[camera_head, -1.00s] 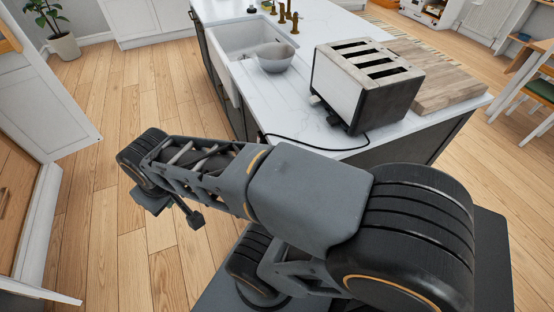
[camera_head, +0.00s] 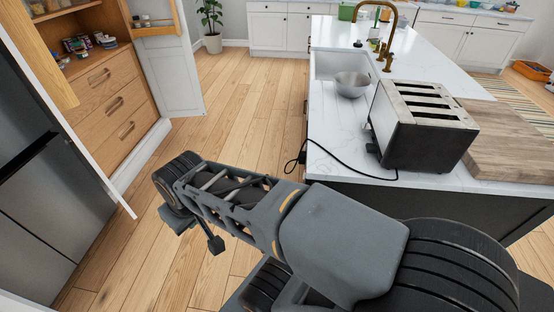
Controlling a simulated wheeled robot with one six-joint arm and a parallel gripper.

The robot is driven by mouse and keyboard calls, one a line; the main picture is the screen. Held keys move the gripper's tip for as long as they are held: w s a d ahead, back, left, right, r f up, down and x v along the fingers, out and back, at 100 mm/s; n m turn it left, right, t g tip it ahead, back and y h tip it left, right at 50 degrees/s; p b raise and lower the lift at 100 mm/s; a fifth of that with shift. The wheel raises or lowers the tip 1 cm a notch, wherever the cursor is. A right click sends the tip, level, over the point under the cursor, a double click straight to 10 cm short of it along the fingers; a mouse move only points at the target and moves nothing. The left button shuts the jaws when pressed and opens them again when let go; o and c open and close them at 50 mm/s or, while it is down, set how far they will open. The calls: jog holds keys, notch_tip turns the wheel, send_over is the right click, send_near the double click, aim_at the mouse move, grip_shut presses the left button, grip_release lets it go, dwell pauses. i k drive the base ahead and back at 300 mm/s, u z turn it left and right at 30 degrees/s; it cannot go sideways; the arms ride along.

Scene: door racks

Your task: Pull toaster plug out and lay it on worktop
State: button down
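The toaster (camera_head: 425,125), silver and black with several slots, stands on the white worktop (camera_head: 340,172) of the island. Its black cord (camera_head: 350,168) runs left across the worktop and over the left edge. A small dark shape, perhaps the plug (camera_head: 292,166), shows at the cord's end beside the island's side; whether it sits in a socket is too small to tell. My arm reaches left in front of the island, apart from the toaster and cord. Dark parts of my gripper (camera_head: 196,232) show below the wrist, over the floor; its fingers are not clear.
A wooden board (camera_head: 510,145) lies right of the toaster. An open cupboard with drawers (camera_head: 115,105) and a fridge (camera_head: 45,190) are at left. Wood floor (camera_head: 235,105) between is clear.

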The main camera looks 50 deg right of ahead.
aim_at(302, 160)
jog(key=u, duration=0.3)
jog(key=i, duration=0.9)
jog(key=z, duration=3.15)
jog(key=i, duration=0.5)
jog(key=u, duration=0.05)
jog(key=k, duration=0.5)
jog(key=u, duration=1.25)
